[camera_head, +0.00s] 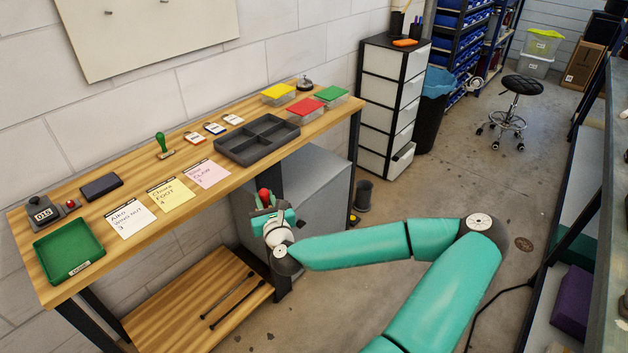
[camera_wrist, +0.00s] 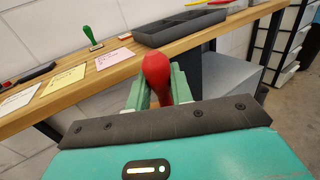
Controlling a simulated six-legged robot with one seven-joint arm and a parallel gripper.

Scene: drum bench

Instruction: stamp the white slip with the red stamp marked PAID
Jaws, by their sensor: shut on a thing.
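My gripper (camera_head: 266,207) is shut on the red stamp (camera_head: 264,194), in front of the bench's front edge. In the wrist view the stamp's red knob (camera_wrist: 156,68) stands up between the fingers; its base and any marking are hidden. The white slip (camera_head: 130,214) lies flat on the bench with handwriting on it, left of the yellow slip (camera_head: 171,192) and the pink slip (camera_head: 209,174). The gripper is to the right of all three slips and apart from them. A green stamp (camera_head: 161,143) stands upright behind the slips.
A dark ink pad (camera_head: 101,186) lies behind the white slip. A green tray (camera_head: 70,252) and a grey counter device (camera_head: 43,213) are at the bench's left end. A dark divided tray (camera_head: 229,144) and lidded boxes (camera_head: 278,92) stand toward the right. A grey cabinet (camera_head: 318,180) stands under the bench.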

